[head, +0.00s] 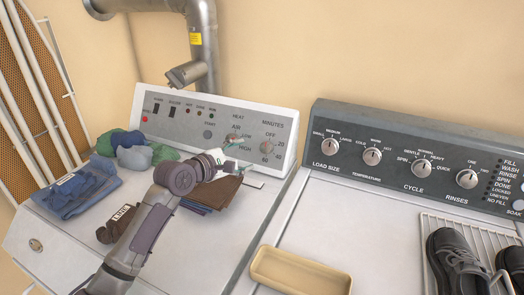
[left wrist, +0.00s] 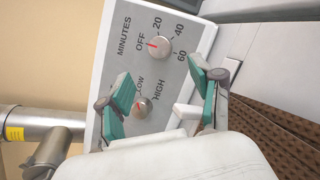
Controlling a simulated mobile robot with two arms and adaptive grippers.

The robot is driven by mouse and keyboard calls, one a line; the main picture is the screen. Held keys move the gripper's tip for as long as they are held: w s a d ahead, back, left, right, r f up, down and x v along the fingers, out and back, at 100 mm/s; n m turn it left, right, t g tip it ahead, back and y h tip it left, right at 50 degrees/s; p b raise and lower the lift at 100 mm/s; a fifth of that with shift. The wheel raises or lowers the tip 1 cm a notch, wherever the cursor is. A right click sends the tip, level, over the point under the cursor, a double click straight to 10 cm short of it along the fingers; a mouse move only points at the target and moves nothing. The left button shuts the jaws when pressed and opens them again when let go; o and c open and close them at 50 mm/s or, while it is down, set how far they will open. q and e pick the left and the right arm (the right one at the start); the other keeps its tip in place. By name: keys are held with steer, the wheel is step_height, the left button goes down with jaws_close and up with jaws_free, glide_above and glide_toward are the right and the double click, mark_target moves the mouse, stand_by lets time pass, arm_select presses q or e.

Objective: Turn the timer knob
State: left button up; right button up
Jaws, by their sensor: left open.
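The timer knob (head: 268,145) is the round silver knob under MINUTES, at the right end of the dryer's control panel (head: 288,125). In the left wrist view the timer knob (left wrist: 158,46) shows its red mark on the OFF side. The heat knob (left wrist: 142,106) is beside it, close to one finger. My left gripper (head: 233,159) is in front of the panel. In the left wrist view its green-padded fingers (left wrist: 165,86) are apart with nothing between them. The timer knob appears just beyond the fingertips, apart from them. My right gripper is not in view.
Folded blue cloth (head: 80,188), crumpled cloths (head: 134,155) and brown folded cloths (head: 212,193) lie on the dryer top. A metal duct (head: 203,45) rises behind. A washer panel (head: 400,150), a tan tray (head: 298,274) and shoes on a rack (head: 455,268) are right.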

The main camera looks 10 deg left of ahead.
mark_target(264, 149)
arm_select(q)
steer(key=x, duration=0.9)
steer(key=shift+w+d, duration=0.1)
steer(key=c, duration=1.1)
steer(key=shift+c, duration=0.2)
